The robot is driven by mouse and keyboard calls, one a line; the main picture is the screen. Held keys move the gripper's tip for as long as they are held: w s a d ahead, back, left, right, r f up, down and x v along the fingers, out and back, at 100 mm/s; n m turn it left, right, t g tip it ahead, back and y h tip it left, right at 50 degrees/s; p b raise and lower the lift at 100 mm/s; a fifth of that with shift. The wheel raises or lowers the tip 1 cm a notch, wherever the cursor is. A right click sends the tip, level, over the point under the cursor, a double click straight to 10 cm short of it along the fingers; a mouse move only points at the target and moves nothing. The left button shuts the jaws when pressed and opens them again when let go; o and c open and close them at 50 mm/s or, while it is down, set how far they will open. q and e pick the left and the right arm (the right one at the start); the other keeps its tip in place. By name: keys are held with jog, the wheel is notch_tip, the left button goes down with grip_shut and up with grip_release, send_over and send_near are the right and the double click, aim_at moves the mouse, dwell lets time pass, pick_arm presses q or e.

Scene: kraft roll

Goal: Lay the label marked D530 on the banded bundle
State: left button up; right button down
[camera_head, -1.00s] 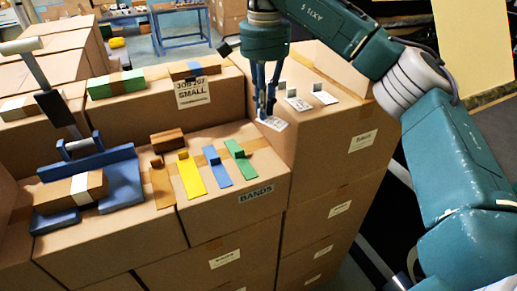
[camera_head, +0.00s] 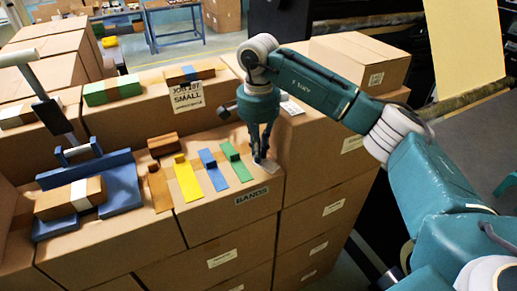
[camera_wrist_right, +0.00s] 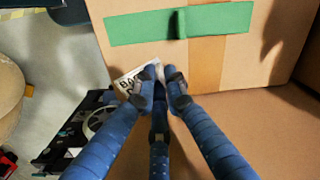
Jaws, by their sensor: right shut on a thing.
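My right gripper (camera_head: 261,150) is shut on a small pale label (camera_head: 267,166), above the right end of the front carton. The label's marking cannot be read. In the right wrist view the gripper (camera_wrist_right: 165,84) has its fingers together, and the held label cannot be made out clearly. A brown bundle with a white band (camera_head: 70,198) lies in a blue fixture (camera_head: 120,190) at the left, well apart from the gripper. My left gripper is not in view.
Brown, yellow, blue and green strips (camera_head: 236,162) lie on the front carton, marked by a BANDS sign (camera_head: 252,195). A brown block (camera_head: 163,144) sits behind them. An upright lever (camera_head: 50,110) rises behind the fixture. Another label (camera_head: 292,107) lies at the right, partly behind my arm.

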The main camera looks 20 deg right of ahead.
jog(key=shift+f, duration=0.15)
jog(key=c, duration=1.8)
grip_release()
